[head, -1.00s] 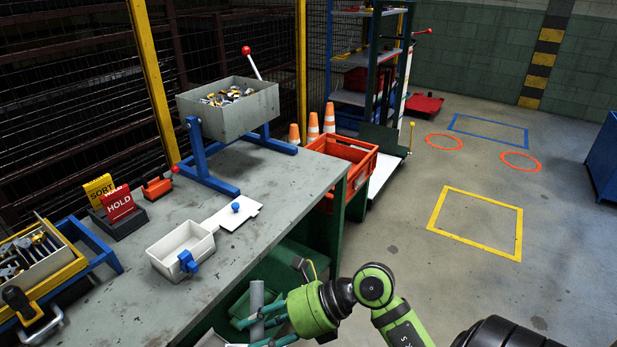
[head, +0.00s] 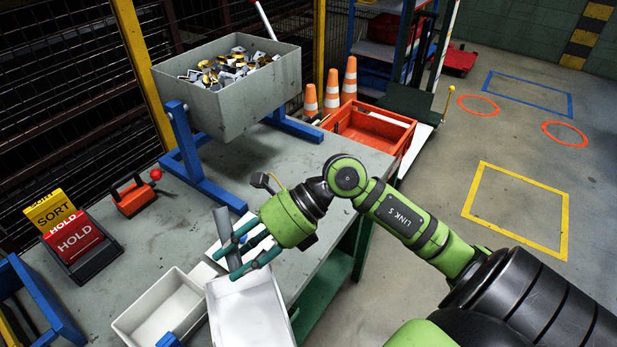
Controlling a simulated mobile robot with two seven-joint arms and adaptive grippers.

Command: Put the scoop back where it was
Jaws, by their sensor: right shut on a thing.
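My right gripper (head: 250,252) reaches in from the right and is shut on the grey handle of the scoop (head: 248,315). The handle sticks up between the teal fingers. The scoop's white pan is below the fingers, at the bottom of the head view, and looks empty. It overlaps the right side of the white bin (head: 150,310) in the picture; I cannot tell whether they touch. My left gripper is not in view.
The grey tub (head: 225,105) of metal parts stands on a blue frame at the bench's back. HOLD and SORT cards (head: 72,238) and a small orange tool (head: 133,197) are left. An orange crate (head: 385,132) stands beyond the bench. Bench space beside the frame is clear.

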